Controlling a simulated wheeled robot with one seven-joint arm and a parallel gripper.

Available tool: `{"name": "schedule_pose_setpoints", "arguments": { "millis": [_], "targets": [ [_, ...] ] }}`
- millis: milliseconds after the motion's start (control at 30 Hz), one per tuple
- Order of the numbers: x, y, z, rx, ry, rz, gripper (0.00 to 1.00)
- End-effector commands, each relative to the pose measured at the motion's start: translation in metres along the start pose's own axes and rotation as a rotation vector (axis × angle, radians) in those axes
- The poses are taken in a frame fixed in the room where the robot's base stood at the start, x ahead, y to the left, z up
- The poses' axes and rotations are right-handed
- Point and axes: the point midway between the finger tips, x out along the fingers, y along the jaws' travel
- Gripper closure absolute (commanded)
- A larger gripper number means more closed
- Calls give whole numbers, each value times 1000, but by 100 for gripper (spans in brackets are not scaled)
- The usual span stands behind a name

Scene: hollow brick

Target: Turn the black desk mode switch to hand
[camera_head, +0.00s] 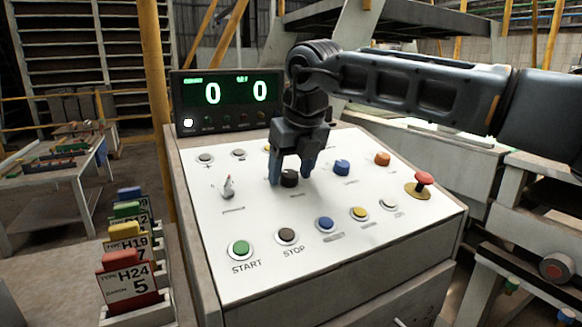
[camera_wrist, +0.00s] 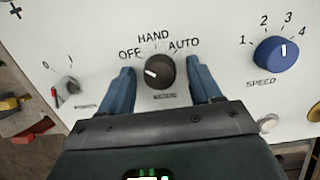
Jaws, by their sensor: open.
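The black mode switch (camera_wrist: 160,71) is a round knob on the white sloping desk panel, with OFF, HAND and AUTO printed around its top. Its white mark lies on the left side, pointing towards OFF. In the head view the knob (camera_head: 289,179) shows between my fingertips. My gripper (camera_head: 292,174) is open, with one blue finger on each side of the knob. In the wrist view, gaps show between the knob and both fingers of my gripper (camera_wrist: 160,76); contact is not visible.
A blue SPEED knob (camera_wrist: 276,54) is right of the switch. A small toggle (camera_head: 228,187) is to its left. START (camera_head: 239,249), STOP (camera_head: 287,236) and other buttons line the front. A red mushroom button (camera_head: 424,179) is at right. A display (camera_head: 228,98) stands behind.

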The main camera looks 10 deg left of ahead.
Motion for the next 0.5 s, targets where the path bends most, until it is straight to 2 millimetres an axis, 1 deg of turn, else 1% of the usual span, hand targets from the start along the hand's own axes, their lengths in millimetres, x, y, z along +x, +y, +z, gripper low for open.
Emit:
{"name": "schedule_pose_setpoints", "arguments": {
  "millis": [200, 500],
  "targets": [
    [0, 0, 0, -1, 0, 0, 38],
    [0, 0, 0, -1, 0, 0, 66]
  ]
}}
